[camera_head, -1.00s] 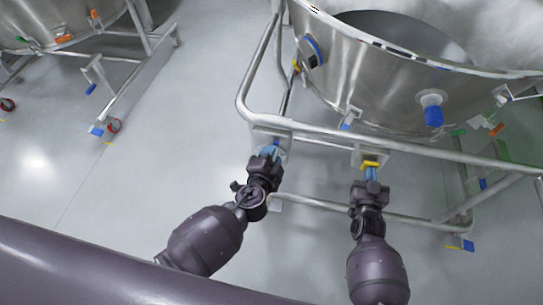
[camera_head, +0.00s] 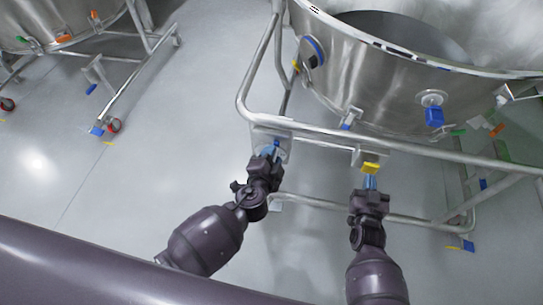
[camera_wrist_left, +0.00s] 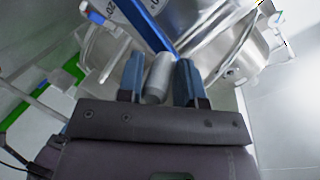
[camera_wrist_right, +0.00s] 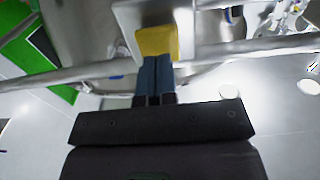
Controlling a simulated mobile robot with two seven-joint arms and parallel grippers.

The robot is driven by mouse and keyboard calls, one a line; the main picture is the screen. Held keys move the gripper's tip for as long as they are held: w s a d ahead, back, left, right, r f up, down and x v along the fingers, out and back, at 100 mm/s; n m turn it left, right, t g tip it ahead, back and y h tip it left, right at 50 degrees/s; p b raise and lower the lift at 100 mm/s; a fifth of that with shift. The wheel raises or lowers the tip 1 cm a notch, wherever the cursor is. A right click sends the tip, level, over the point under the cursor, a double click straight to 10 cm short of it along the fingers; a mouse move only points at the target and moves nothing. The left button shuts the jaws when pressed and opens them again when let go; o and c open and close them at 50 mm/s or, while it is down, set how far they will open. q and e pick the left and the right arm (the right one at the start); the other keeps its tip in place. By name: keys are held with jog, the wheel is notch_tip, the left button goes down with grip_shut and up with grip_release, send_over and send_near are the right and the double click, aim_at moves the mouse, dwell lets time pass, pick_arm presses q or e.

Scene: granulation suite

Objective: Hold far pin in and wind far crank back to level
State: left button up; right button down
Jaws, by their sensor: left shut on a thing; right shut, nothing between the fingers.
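My left gripper (camera_head: 268,153) is at a plate on the frame's rail. In the left wrist view its blue fingers stand on either side of a grey cylindrical crank handle (camera_wrist_left: 157,77), shut on it. A blue bar (camera_wrist_left: 150,25), likely the crank arm, runs behind the handle. My right gripper (camera_head: 370,183) is shut and empty, with its fingertips at the yellow pin (camera_head: 370,168) under the rail. The right wrist view shows the yellow pin head (camera_wrist_right: 157,41) straight ahead of the closed fingertips; whether they touch it I cannot tell.
A large steel bowl (camera_head: 385,95) hangs in a tubular frame (camera_head: 330,131) just beyond both grippers. A blue fitting (camera_head: 434,116) sticks out of the bowl. Another frame on castors (camera_head: 113,125) stands at the left. The floor between is clear.

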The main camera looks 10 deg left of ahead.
pick_arm(q)
jog(key=shift+w+d+r, duration=0.15)
jog(key=shift+r, duration=0.1)
pick_arm(e)
jog(key=shift+s, duration=2.7)
pick_arm(q)
jog(key=o, duration=1)
jog(key=shift+f, duration=0.1)
jog(key=shift+c, duration=0.2)
pick_arm(e)
jog(key=shift+d, duration=0.1)
pick_arm(q)
jog(key=shift+f, duration=0.1)
jog(key=shift+s+f, duration=0.1)
jog(key=shift+s, duration=0.5)
jog(key=f+v, duration=0.2)
jog(key=v, duration=0.6)
jog(key=shift+s+d+r, duration=0.15)
jog(key=shift+s, duration=0.45)
